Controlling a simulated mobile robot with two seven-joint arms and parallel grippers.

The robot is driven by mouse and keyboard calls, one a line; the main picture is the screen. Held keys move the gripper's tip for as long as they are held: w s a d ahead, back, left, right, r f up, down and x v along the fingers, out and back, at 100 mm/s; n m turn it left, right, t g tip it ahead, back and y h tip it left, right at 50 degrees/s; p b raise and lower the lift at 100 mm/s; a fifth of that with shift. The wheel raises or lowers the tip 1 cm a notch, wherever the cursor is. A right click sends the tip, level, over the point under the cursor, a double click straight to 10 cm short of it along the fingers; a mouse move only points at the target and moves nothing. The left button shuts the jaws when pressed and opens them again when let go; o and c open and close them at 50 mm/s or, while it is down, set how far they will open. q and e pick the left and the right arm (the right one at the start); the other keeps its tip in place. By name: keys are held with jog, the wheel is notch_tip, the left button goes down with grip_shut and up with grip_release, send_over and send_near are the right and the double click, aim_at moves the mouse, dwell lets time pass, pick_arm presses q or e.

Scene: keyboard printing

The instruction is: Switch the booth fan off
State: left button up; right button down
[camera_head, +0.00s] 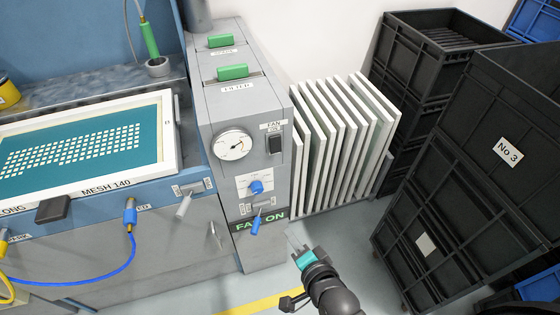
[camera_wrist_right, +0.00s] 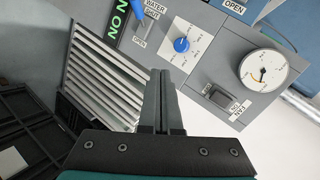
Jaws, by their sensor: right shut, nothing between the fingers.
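The fan switch (camera_head: 275,144) is a dark rocker on the front of the grey control cabinet (camera_head: 232,105), under a FAN label. In the right wrist view the switch (camera_wrist_right: 218,97) shows to the right of my fingers, near the round gauge; which way it is pressed is too small to tell. My right gripper (camera_head: 291,245) is shut and empty, below and right of the switch, apart from the cabinet. Its fingers (camera_wrist_right: 162,75) are together in the wrist view. My left gripper is not in view.
A blue knob (camera_head: 256,187) and blue lever (camera_head: 256,225) project from the cabinet below the gauge (camera_head: 233,145). White framed screens (camera_head: 335,140) stand close to its right. Black crates (camera_head: 470,180) stack at the right. Floor between is clear.

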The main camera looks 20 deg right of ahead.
aim_at(276, 150)
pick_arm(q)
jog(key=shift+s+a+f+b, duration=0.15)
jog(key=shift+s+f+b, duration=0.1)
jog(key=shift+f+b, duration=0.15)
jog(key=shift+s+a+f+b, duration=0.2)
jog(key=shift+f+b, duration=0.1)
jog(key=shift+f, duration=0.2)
pick_arm(e)
notch_tip(276, 150, up, 12)
jog(key=w+d+m+t+h, duration=0.1)
jog(key=w+d+m+t, duration=0.1)
jog(key=m, duration=0.3)
jog(key=shift+w+d+r+t, duration=0.25)
jog(key=shift+w+t, duration=0.2)
jog(key=shift+t, duration=0.25)
pick_arm(q)
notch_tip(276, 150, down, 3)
jog(key=b, duration=0.3)
pick_arm(e)
jog(key=w, duration=0.4)
jog(key=w+f, duration=0.1)
jog(key=w, duration=0.4)
jog(key=w+f, duration=0.1)
jog(key=w, duration=0.3)
jog(key=shift+w+a+f, duration=0.25)
jog(key=shift+w+a, duration=0.05)
jog(key=shift+w, duration=0.1)
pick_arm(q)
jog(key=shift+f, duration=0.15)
